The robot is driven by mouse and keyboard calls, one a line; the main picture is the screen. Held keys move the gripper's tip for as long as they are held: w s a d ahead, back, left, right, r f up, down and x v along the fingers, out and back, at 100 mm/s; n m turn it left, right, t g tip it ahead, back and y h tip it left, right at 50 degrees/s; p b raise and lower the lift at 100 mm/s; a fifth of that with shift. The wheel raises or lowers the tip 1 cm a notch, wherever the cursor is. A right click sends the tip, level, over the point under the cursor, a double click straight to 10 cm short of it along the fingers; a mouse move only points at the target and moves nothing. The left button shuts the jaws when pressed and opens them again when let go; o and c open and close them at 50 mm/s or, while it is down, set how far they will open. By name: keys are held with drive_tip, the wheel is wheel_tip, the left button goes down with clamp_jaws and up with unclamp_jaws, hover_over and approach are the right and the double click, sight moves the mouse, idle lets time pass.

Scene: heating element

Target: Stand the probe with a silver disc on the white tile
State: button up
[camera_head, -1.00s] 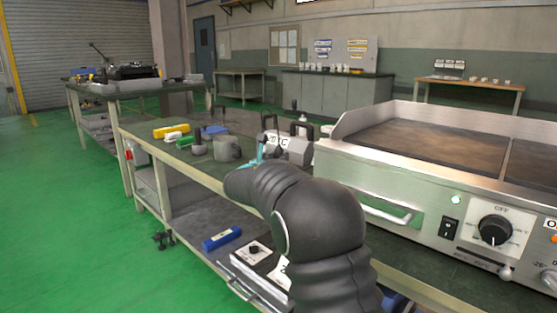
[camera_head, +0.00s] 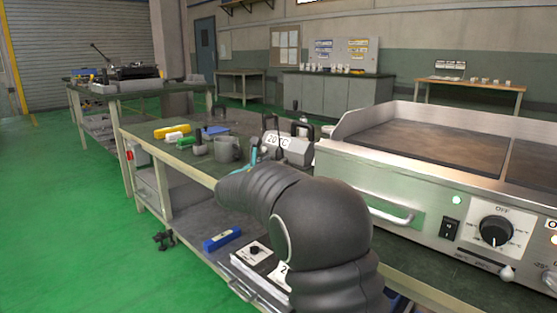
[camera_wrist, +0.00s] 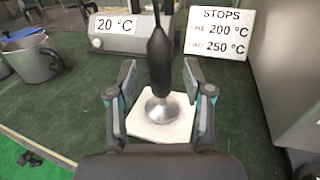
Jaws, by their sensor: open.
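The probe (camera_wrist: 160,65) has a black handle and a flared silver disc (camera_wrist: 161,109) at its lower end. In the wrist view it stands upright, with the disc on the white tile (camera_wrist: 145,131) or just over it; I cannot tell whether they touch. My gripper (camera_wrist: 158,82) is open, with one finger on each side of the probe and a visible gap on both sides. In the head view my arm hides most of the gripper, the probe and the tile.
A grey mug (camera_wrist: 33,59) stands to the left. Behind the probe are a box marked 20 °C (camera_wrist: 114,27) and a STOPS sign (camera_wrist: 219,34). The steel griddle (camera_head: 430,190) bounds the right side. Green bench top shows around the tile.

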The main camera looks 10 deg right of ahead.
drive_tip(key=v, duration=0.8)
drive_tip(key=s+d+m+g, duration=0.1)
drive_tip(key=s+d+m, duration=0.2)
drive_tip(key=s, duration=0.1)
drive_tip(key=s+d+m+g, duration=0.2)
drive_tip(key=s+d, duration=0.1)
drive_tip(key=s, duration=0.1)
drive_tip(key=s+d+f+m+g, duration=0.1)
drive_tip(key=s+d+m+g, duration=0.1)
drive_tip(key=s+d+m, duration=0.1)
drive_tip(key=shift+s+d+m, duration=0.3)
drive_tip(key=shift+s+d, duration=0.3)
drive_tip(key=s+d+f+m+g+y, duration=0.1)
drive_tip(key=s+d+f+m+g, duration=0.15)
drive_tip(key=s, duration=0.35)
drive_tip(key=s+d+f+m+g+y, duration=0.1)
drive_tip(key=s+m+y, duration=0.1)
drive_tip(key=s+m, duration=0.3)
drive_tip(key=s+a+f+m+y, duration=0.2)
drive_tip(key=s+m, duration=0.2)
drive_tip(key=s, duration=0.2)
drive_tip(key=s+a+f+m+y, duration=0.2)
drive_tip(key=s+f+m+y, duration=0.1)
drive_tip(key=s, duration=0.4)
drive_tip(key=s+a+f+m+y, duration=0.2)
drive_tip(key=s+a+m, duration=0.1)
drive_tip(key=s+m, duration=0.2)
drive_tip(key=shift+s+f+m+y, duration=0.3)
drive_tip(key=shift+s+f+m, duration=0.05)
drive_tip(key=shift+s, duration=0.75)
